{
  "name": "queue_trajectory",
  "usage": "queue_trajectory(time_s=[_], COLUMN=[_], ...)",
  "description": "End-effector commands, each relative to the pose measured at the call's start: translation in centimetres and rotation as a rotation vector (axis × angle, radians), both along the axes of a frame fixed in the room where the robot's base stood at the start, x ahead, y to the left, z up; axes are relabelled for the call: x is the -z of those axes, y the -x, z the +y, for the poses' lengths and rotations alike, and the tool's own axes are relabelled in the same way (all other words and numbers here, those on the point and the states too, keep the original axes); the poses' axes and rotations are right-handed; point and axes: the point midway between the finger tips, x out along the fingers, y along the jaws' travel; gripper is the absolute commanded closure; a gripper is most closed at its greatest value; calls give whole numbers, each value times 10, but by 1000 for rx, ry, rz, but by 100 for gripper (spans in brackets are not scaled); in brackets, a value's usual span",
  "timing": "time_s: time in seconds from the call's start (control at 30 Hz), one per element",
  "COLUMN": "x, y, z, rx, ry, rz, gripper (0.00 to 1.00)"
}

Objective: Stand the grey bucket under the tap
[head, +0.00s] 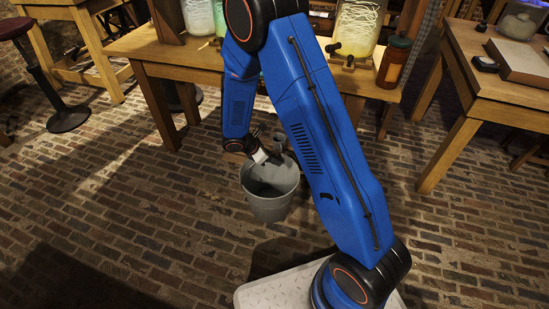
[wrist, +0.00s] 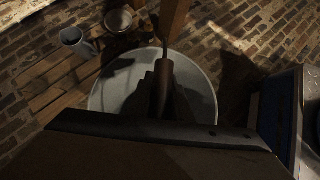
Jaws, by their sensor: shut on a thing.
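The grey bucket (head: 270,205) is upright in front of the middle table in the head view. Its pale round rim (wrist: 98,98) fills the middle of the wrist view. My gripper (head: 272,155) is over the bucket's mouth, and its dark fingers (wrist: 164,85) reach down across the opening. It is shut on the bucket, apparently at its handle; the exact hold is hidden. I cannot tell whether the bucket's base touches the floor. A small dark tap (head: 333,48) sticks out low on a glass jar (head: 357,28) at the table's front edge.
A grey jug (wrist: 76,41) and a small round bowl (wrist: 118,21) stand on wooden slats (wrist: 62,85) beside the bucket. A brown bottle (head: 394,62) stands on the table. Table legs (head: 155,108) flank the space below. Brick floor (head: 130,220) is clear at left.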

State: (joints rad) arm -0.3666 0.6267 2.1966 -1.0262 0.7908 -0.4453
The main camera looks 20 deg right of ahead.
Motion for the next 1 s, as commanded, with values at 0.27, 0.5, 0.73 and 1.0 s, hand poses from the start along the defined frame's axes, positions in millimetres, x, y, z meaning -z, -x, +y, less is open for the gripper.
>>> queue_trajectory(time_s=[0.27, 0.5, 0.73, 1.0], x=[27, 38, 39, 40], y=[0, 0, 0, 0], z=[0, 0, 0, 0], rx=[-1, 0, -1, 0], ry=[1, 0, 0, 0], rz=[2, -1, -1, 0], gripper=[100, 100, 100, 64])
